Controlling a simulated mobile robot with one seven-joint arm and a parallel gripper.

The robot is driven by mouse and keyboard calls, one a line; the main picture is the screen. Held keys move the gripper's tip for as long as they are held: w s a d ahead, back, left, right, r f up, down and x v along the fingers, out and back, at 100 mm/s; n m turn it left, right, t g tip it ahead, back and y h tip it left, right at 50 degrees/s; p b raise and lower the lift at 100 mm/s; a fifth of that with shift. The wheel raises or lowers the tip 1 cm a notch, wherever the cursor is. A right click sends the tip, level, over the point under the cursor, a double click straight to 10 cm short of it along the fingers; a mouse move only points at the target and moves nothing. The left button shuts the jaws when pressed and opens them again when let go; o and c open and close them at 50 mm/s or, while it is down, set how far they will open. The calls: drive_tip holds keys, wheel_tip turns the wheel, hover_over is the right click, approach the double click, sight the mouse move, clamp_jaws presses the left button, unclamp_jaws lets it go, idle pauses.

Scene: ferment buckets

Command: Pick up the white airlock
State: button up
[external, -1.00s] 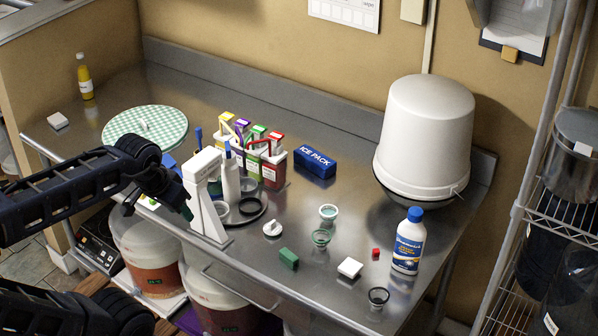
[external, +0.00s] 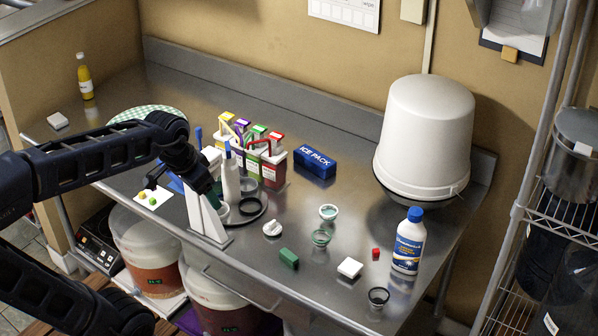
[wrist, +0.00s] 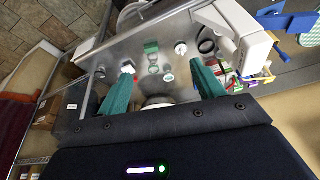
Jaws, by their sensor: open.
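The white airlock (external: 272,228), a small round white piece with a raised part on top, appears to stand on the steel table, right of the white stand. It also shows in the wrist view (wrist: 181,48), above and right of the middle. My gripper (external: 213,197) is up by the white stand, left of the airlock, apart from it and partly hidden in the external view. In the wrist view my gripper (wrist: 163,70) has its two teal fingers spread wide with nothing held between them.
The white stand (external: 205,205), bottles and coloured-lid containers (external: 270,170) crowd the area near my gripper. A green block (external: 288,257), small glass jars (external: 321,237), a white square piece (external: 350,267) and a blue-capped bottle (external: 408,245) stand to the right. A white bucket (external: 425,130) is behind.

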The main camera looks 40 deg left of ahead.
drive_tip(key=w+d+f+m+h, duration=0.1)
drive_tip(key=w+d+f+m, duration=0.15)
drive_tip(key=w, duration=0.85)
drive_tip(key=m+g+h, duration=0.2)
drive_tip(key=m, duration=0.7)
hover_over(329, 212)
drive_tip(key=s+a, duration=0.3)
wheel_tip(329, 212, down, 19)
drive_tip(key=x, duration=1)
drive_tip(key=shift+s+d+f, duration=0.25)
drive_tip(key=shift+d, duration=0.2)
drive_tip(key=shift+c, duration=0.2)
drive_tip(key=c, duration=1)
